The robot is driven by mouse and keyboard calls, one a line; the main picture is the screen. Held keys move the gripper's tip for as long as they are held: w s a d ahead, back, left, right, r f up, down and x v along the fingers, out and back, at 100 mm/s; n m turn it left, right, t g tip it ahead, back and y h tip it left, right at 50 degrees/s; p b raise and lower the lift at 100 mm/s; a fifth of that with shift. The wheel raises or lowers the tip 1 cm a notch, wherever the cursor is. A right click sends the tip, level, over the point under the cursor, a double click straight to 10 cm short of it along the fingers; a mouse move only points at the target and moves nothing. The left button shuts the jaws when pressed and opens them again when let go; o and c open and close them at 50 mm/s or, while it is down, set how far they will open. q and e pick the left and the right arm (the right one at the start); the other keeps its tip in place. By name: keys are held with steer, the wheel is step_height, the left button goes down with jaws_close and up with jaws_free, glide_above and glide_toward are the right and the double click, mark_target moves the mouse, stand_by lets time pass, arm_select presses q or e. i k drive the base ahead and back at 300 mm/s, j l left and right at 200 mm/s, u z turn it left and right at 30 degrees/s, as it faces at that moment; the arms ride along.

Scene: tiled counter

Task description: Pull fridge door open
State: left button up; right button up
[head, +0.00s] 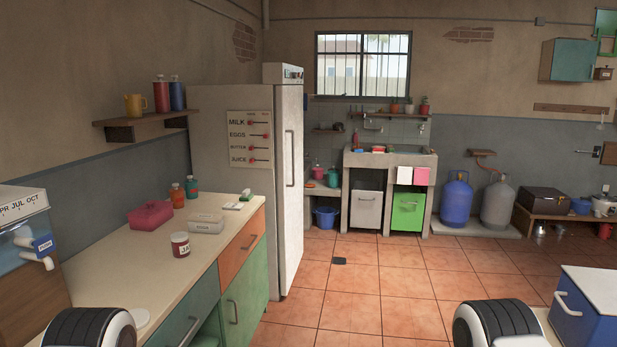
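The fridge (215,160) is tall and pale grey and stands against the left wall beyond the counter. Its door (289,230) faces right and is seen at a steep angle. The door looks shut, with no gap visible along its edge. A long vertical handle (290,158) runs along the door's upper half. Neither of my grippers is in view. Only rounded black and white parts of my arms show at the bottom edge, well short of the fridge.
A counter (120,260) with a jar (180,244), a pink container (150,215) and bottles runs along the left, up to the fridge. A blue cabinet (590,305) stands at lower right. The tiled floor (375,285) before the fridge door is mostly clear.

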mark_target(288, 99)
steer(key=i+z, duration=0.4)
steer(key=i, duration=1.05)
steer(key=l, duration=0.05)
